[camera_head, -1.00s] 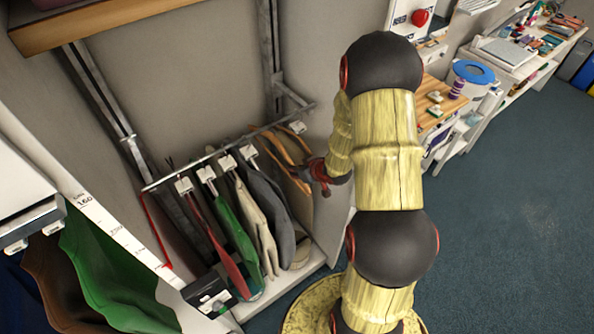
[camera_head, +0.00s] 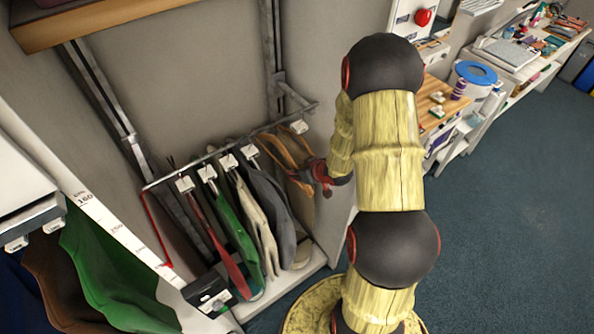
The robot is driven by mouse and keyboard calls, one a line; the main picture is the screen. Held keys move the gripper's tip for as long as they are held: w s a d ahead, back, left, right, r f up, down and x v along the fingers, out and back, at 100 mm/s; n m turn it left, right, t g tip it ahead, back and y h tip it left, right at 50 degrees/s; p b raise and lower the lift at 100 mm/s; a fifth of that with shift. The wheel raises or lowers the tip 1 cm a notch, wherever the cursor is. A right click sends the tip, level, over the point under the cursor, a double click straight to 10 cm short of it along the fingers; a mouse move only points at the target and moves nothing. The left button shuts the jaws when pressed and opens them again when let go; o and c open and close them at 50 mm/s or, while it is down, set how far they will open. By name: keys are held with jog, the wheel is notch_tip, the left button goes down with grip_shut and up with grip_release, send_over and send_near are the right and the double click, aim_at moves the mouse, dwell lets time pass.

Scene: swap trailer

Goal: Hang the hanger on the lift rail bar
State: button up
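The lift rail bar (camera_head: 220,151) is a thin grey bar running across the alcove, with several garments hanging from it by white-tagged hangers. An orange-brown wooden hanger (camera_head: 285,152) is at the right end of the bar, next to a white tag. My gripper (camera_head: 315,178) is at the right lower end of this hanger and touches or overlaps it. The fingers are small and partly hidden by my wrist, so their closure is not clear. I cannot tell whether the hanger's hook is over the bar.
A grey garment (camera_head: 270,205), a cream one (camera_head: 258,222) and a green one (camera_head: 237,228) hang left of the wooden hanger. A wooden shelf (camera_head: 90,22) juts out above. A white measuring strip (camera_head: 115,228) stands at the left. The blue floor (camera_head: 500,230) at right is clear.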

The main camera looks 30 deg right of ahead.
jog(key=v, duration=1.2)
jog(key=s+d+f+m+g+h+b, duration=0.1)
jog(key=s+d+m+g+h+b, duration=0.2)
jog(key=s, duration=0.4)
jog(key=s+d+f+g+h+b, duration=0.1)
jog(key=s+d+f+g+b, duration=0.2)
jog(key=s, duration=0.4)
jog(key=s+a+n+t+y+b, duration=0.2)
jog(key=a+y+b, duration=0.1)
jog(key=a+b, duration=1.9)
jog(key=shift+s+a+r+n+t+y, duration=0.3)
jog(key=shift+s+a+r, duration=0.1)
jog(key=shift+a, duration=1.75)
